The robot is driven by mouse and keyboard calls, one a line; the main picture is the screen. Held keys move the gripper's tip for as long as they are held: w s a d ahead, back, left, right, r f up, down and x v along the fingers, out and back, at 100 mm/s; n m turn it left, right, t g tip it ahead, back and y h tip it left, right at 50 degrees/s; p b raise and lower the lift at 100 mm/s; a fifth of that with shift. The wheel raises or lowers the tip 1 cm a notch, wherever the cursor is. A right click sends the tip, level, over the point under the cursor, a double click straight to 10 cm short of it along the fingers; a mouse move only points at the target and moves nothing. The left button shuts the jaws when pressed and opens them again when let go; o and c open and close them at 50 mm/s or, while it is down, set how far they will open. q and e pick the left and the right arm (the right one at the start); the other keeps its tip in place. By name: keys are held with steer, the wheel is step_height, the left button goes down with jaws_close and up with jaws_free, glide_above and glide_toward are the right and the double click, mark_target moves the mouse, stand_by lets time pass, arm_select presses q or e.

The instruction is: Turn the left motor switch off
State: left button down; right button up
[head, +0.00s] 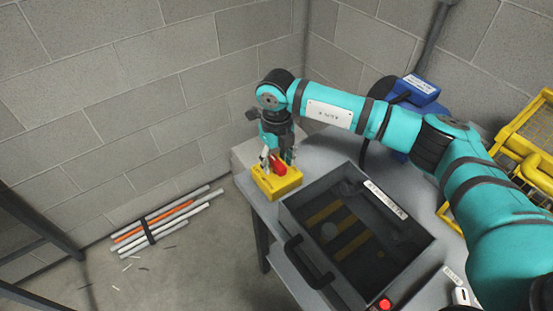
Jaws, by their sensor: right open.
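A yellow switch box (283,188) with a red handle (279,169) stands at the left end of the grey bench; I take it for the left motor switch. My right gripper (276,159) points down from above, right over the red handle, with its fingers apart. I cannot tell whether a finger touches the handle. The gripper hides part of the handle and the box's far side. My left gripper is not in view.
The grey bench (327,151) carries a dark guard box (305,262) with a black handle and striped inside. A red button (384,304) is at its front. A blue motor (418,88) and yellow guard (530,140) stand behind. Bundled rods (165,222) lie on the floor.

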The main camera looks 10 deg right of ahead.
mark_target(276, 162)
step_height(276, 162, up, 12)
stand_by(0.4)
steer(key=shift+f, duration=0.1)
stand_by(0.3)
